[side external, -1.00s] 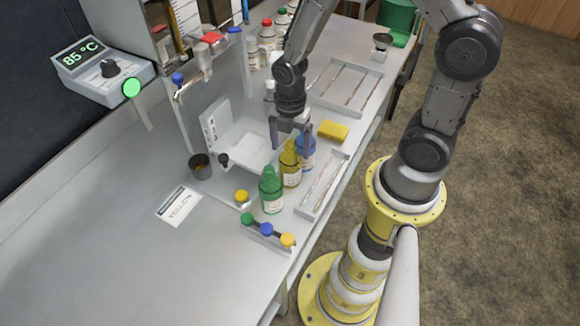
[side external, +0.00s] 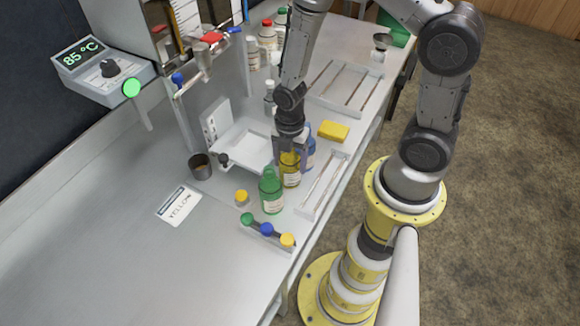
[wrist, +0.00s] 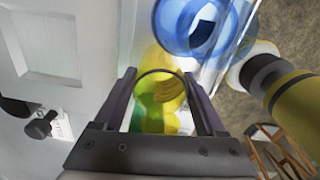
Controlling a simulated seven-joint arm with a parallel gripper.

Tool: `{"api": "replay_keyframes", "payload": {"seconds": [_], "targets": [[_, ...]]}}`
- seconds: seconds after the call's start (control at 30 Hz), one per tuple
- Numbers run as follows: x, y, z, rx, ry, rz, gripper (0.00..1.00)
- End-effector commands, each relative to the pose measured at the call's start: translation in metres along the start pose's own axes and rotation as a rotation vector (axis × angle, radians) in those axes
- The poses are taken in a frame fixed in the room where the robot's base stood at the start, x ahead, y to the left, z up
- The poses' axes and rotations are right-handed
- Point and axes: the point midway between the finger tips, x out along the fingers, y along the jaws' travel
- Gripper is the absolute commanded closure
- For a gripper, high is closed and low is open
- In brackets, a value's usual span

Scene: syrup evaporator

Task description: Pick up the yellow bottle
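The yellow bottle (side external: 290,177) stands upright on the bench between the green bottle (side external: 271,190) and the blue bottle (side external: 309,155). My gripper (side external: 290,160) points down over its upper part. In the wrist view my gripper (wrist: 160,76) has its two fingers apart, one on each side of the yellow bottle's round open top (wrist: 160,82). I cannot tell whether either finger touches it. The blue bottle (wrist: 190,24) stands just beyond the fingertips in that view. My gripper hides part of the yellow and blue bottles in the side view.
A rack with green, blue and yellow caps (side external: 266,230) and a loose yellow cap (side external: 242,197) are near the bottles. A card reading YELLOW (side external: 179,205) lies left. A yellow sponge (side external: 333,131) and a tray (side external: 322,187) are to the right. The bench's front left is clear.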

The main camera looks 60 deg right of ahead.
Motion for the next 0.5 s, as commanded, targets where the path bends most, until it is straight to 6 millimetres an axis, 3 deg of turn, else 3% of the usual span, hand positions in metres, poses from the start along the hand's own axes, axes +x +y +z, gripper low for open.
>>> {"api": "replay_keyframes", "payload": {"seconds": [0.03,0.27,0.5], "targets": [[-0.0002,0.0001,0.0,0.0,0.0,0.0,0.53],[-0.0004,0.0003,0.0,0.0,0.0,0.001,0.94],[-0.001,0.0007,0.0001,0.0,0.0,0.002,0.95]]}}
